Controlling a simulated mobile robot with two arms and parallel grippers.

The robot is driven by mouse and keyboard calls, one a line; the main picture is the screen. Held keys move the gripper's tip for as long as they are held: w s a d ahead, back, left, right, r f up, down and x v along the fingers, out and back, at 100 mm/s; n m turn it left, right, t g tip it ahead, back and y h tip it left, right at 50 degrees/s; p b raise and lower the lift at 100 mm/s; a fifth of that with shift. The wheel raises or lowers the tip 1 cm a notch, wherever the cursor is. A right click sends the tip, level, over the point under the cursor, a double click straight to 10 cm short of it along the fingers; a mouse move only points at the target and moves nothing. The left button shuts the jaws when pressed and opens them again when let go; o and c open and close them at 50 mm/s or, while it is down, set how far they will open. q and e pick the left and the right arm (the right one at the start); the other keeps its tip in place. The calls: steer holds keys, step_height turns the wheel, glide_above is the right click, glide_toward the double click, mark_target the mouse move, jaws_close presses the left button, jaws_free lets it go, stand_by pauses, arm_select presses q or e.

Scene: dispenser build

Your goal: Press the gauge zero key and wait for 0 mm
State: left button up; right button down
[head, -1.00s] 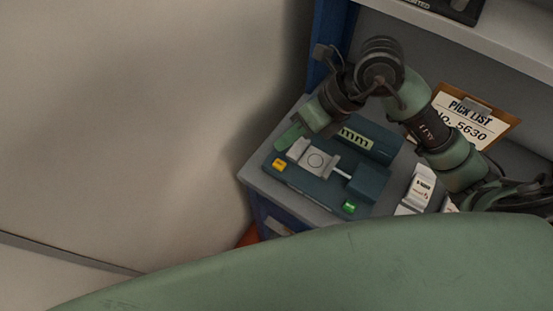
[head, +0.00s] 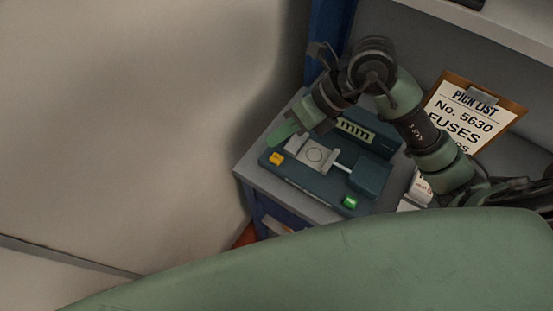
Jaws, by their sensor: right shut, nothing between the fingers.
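The gauge (head: 322,182) is a dark teal unit on a grey bench top, with a white plate and a rod in its middle. A yellow key (head: 276,158) is at its left front and a green key (head: 350,202) at its right front. Its display (head: 356,130) shows "mm"; the digits are hidden behind my right arm. My right gripper (head: 283,134) is shut and empty, above the gauge's left end, just behind the yellow key and apart from it. My left gripper is not in view.
A clipboard with a pick list (head: 464,115) leans at the back right. White boxes (head: 416,190) stand right of the gauge, partly hidden by my right arm. A shelf edge (head: 500,35) runs above. A plain wall is on the left.

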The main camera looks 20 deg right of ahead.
mark_target(279, 158)
step_height(279, 158, down, 5)
steer(key=b, duration=0.3)
steer(key=shift+r, duration=0.2)
stand_by(1.4)
steer(key=shift+f, duration=0.1)
steer(key=shift+f+b, duration=0.3)
steer(key=shift+b, duration=0.25)
